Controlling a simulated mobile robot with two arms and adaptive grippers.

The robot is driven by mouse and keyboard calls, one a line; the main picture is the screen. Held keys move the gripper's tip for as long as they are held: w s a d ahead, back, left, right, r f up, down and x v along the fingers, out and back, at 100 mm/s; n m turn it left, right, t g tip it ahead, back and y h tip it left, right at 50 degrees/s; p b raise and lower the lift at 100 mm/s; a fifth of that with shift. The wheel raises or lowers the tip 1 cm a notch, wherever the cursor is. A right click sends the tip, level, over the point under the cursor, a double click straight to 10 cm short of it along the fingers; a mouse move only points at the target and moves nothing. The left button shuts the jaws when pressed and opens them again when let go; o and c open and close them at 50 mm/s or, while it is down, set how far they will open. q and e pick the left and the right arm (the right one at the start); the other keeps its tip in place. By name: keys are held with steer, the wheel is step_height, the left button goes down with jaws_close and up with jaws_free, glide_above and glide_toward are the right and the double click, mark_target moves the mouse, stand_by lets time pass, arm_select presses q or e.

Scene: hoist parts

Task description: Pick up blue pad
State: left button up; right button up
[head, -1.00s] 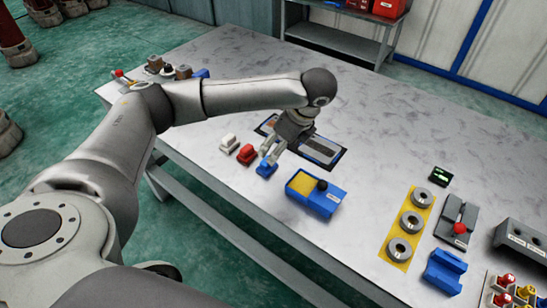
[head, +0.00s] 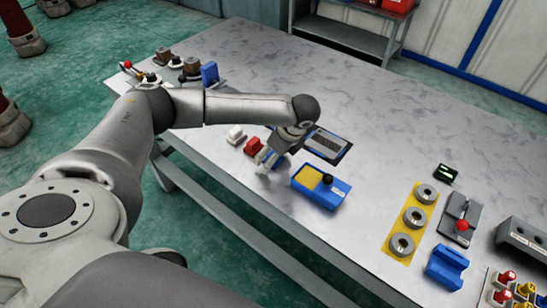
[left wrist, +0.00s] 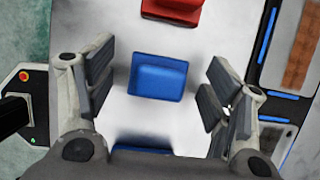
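The blue pad (left wrist: 158,77) is a small rounded block lying on the grey table. In the left wrist view it shows between the spread fingers of my left gripper (left wrist: 155,95), with clear gaps on both sides. In the head view my left gripper (head: 267,161) points down over the pad and hides most of it. The left gripper is open and empty. My right gripper is not in view.
A red pad (head: 253,146) and a white pad (head: 235,133) lie in line beside the blue one. A blue tray (head: 325,196) with a yellow inset and black knob stands close right. A dark framed panel (head: 327,144) lies behind. Metal rings (head: 414,217) sit on a yellow strip further right.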

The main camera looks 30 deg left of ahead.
arm_select(q)
steer(key=c, duration=1.1)
steer(key=shift+r, duration=0.1)
steer(key=shift+w+r, duration=0.1)
steer(key=shift+r, duration=0.5)
steer(key=s+d+r, duration=0.1)
steer(key=s+r, duration=0.3)
steer(key=s+d+r, duration=0.2)
steer(key=s+r, duration=0.1)
steer(key=s, duration=0.1)
steer(key=s+d+r, duration=0.2)
steer(key=s+r, duration=0.2)
steer(key=s, duration=0.1)
steer(key=shift+d+r+p, duration=0.15)
steer(key=shift+r+p, duration=0.2)
steer(key=shift+p, duration=0.05)
